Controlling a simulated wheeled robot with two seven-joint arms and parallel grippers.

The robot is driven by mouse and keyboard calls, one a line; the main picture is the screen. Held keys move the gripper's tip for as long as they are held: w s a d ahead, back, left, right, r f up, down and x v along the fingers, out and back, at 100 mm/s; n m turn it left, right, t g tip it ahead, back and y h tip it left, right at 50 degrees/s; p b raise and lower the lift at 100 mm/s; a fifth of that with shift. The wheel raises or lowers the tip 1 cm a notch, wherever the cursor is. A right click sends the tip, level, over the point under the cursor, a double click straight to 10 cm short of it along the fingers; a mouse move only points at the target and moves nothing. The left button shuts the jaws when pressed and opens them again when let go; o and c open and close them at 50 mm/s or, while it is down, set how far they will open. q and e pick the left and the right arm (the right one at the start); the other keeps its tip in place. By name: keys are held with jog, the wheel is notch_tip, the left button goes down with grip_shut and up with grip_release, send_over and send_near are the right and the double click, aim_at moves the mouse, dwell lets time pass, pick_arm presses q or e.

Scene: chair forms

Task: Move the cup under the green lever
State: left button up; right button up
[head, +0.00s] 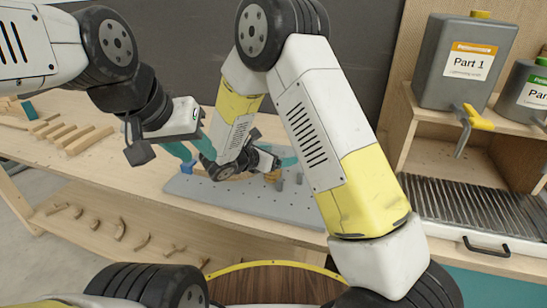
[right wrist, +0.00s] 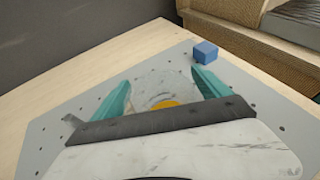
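A clear cup (right wrist: 158,84) with an orange patch lies between the teal fingers of my right gripper (right wrist: 162,82) in the right wrist view. The fingers are wide apart, one on either side of it; I cannot tell whether they press on it. In the head view this gripper (head: 284,162) is low over the grey pegboard (head: 215,196), beside a small orange thing. My left gripper (head: 192,148) is open and empty above the board's left part. The green-labelled container (head: 527,88) is at the far right; its lever (head: 541,116) is mostly cut off by the picture edge.
A blue block (right wrist: 205,52) is near the cup. Wooden strips (head: 75,137) lie at the table's left. My right arm crosses the middle.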

jog(key=c, duration=0.9)
jog(key=shift+r, duration=0.15)
